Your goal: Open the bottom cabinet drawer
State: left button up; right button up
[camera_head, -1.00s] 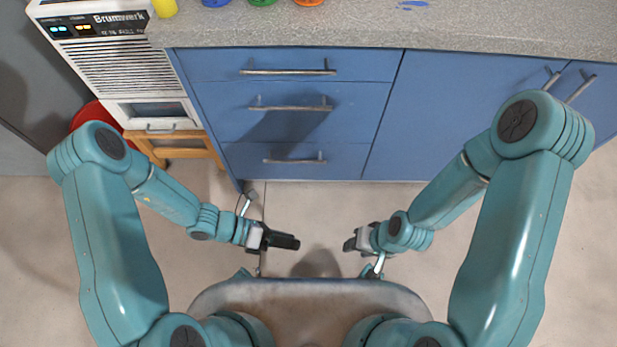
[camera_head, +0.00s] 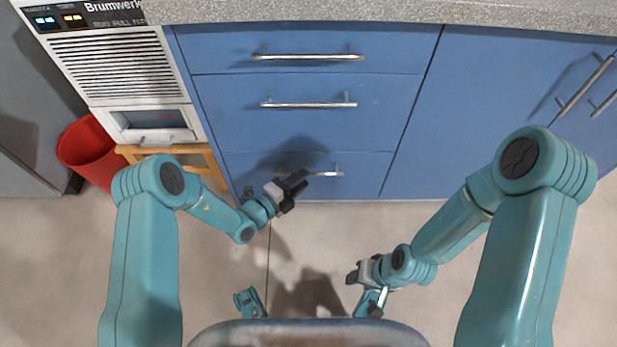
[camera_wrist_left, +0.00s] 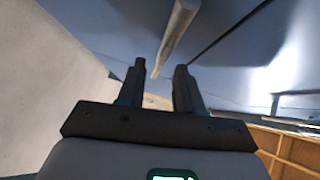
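The blue bottom drawer (camera_head: 362,166) is shut, flush with the drawers above it. Its metal bar handle (camera_head: 325,174) is partly hidden by my left gripper. My left gripper (camera_head: 300,183) is at the handle's left part, in front of the drawer. In the left wrist view its two dark fingers (camera_wrist_left: 160,82) stand apart with nothing held. The handle bar (camera_wrist_left: 176,36) runs ahead of the fingertips, lined up with the gap; I cannot tell whether they touch. My right gripper (camera_head: 352,274) hangs lower right over the floor, and its finger gap is not clear.
Two more blue drawers with bar handles (camera_head: 308,104) sit above. Blue cabinet doors (camera_head: 480,110) are to the right. A white Brumwerk appliance (camera_head: 125,75) on a wooden stool (camera_head: 190,150) and a red bin (camera_head: 88,152) stand left. The floor before the cabinet is clear.

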pick_arm(q)
jog(key=b+x, duration=0.1)
jog(key=x, duration=0.3)
pick_arm(e)
jog(key=shift+w+d+f, duration=0.15)
jog(key=shift+w+f, duration=0.05)
jog(key=shift+f, duration=0.2)
jog(key=shift+w+d+f, duration=0.1)
jog(key=shift+w+f, duration=0.1)
jog(key=shift+f, duration=0.2)
pick_arm(q)
grip_shut()
jog(key=shift+s+a, duration=0.1)
pick_arm(e)
jog(key=shift+s+d, duration=0.1)
